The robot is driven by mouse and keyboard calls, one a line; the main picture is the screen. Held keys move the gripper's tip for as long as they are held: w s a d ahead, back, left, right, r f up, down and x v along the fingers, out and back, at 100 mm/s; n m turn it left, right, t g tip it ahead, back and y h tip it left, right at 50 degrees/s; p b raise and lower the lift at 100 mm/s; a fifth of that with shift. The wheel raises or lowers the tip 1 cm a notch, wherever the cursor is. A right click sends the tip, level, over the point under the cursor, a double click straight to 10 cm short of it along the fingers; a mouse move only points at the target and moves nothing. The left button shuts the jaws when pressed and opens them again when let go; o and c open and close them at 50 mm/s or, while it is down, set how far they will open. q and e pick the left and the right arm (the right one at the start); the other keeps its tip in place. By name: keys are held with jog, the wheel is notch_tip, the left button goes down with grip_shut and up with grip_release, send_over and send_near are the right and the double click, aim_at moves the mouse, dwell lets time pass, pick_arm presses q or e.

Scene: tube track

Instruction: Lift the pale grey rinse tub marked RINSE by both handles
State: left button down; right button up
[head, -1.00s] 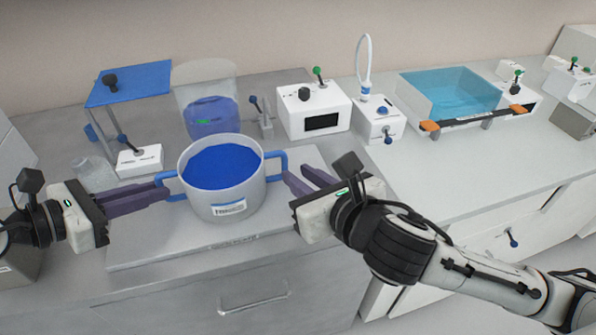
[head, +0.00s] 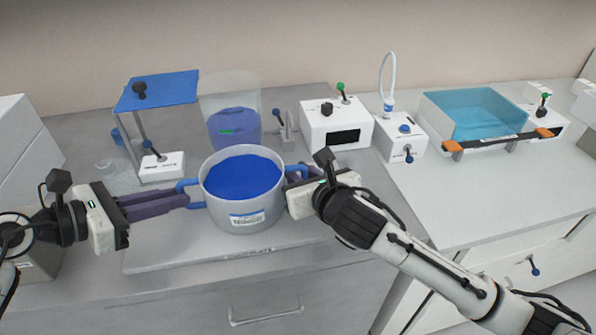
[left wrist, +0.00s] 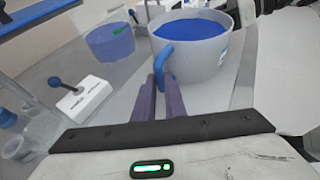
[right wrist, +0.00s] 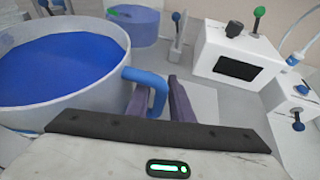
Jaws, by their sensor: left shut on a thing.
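The pale grey tub (head: 214,203) stands upright on a light board, with blue inside and a front label too small to read. It has a blue handle on each side. My left gripper (head: 190,198) is shut on the left handle (left wrist: 165,60), which shows between its fingers in the left wrist view. My right gripper (right wrist: 160,95) is at the right handle (right wrist: 150,78), with one finger on each side; its fingers look farther apart than the left ones. In the head view the right gripper's body partly hides its fingers and that handle.
Behind the tub are a clear container (head: 232,92) with blue inside and a white box (head: 322,125) with a dark window. A blue-topped stand (head: 165,90) is at back left. A teal tray (head: 475,112) is at right. Bare counter (head: 460,190) lies at right front.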

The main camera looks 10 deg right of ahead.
jog(key=shift+c, duration=0.3)
grip_shut()
dwell(1.2)
dwell(0.4)
